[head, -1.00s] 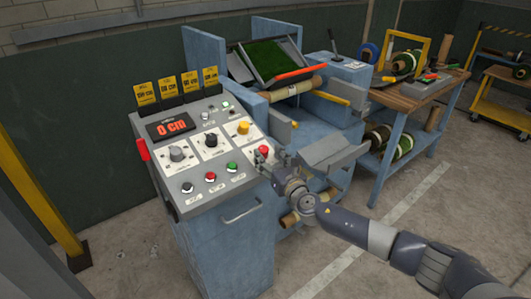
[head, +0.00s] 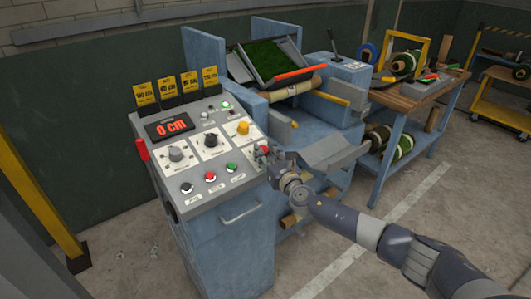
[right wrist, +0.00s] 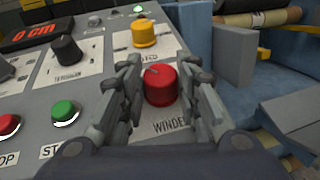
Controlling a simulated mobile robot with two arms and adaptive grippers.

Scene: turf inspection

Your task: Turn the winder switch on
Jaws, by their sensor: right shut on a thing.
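The winder switch is a red round knob (right wrist: 161,88) on a white plate lettered "WINDE…" in the right wrist view. A short dark mark shows on its top, toward the upper left. My right gripper (right wrist: 167,74) has one finger on each side of the knob and is shut on it. In the head view my right gripper (head: 264,154) is at the right edge of the sloped control panel (head: 222,196) and mostly hides the knob. My left gripper is not in view.
Beside the knob are a yellow knob (right wrist: 144,33), a black knob (right wrist: 67,50), a green button (right wrist: 64,112) and a red button (right wrist: 8,126). A display (head: 170,125) reads "0 cm". The blue machine with a turf tray (head: 268,62) stands behind, a wooden workbench (head: 405,92) at right.

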